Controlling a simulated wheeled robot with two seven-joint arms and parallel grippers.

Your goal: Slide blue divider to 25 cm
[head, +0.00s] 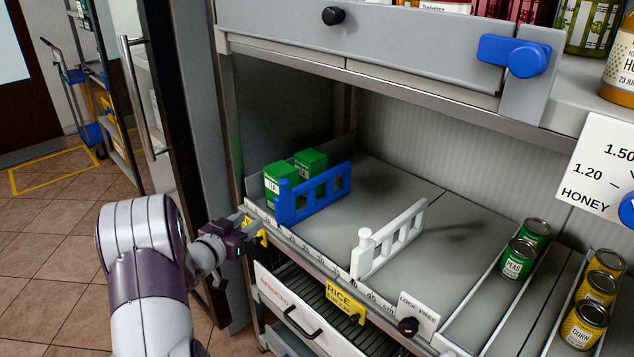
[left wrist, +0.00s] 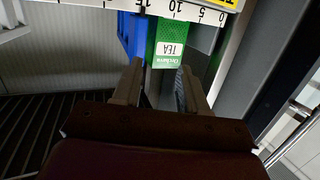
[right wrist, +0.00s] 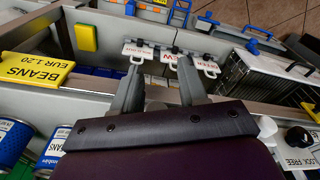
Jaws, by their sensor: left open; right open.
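The blue divider (head: 318,194) stands upright on the shelf, its post at the front ruler rail (head: 300,243). My right gripper (right wrist: 160,72) is open and empty, seen only in the right wrist view.
A white divider (head: 388,240) stands right of the blue one, with bare shelf between them. A black knob (head: 408,326) by a LOCK FREE label sits on the front edge. Green pea cans (head: 519,258) stand farther right.

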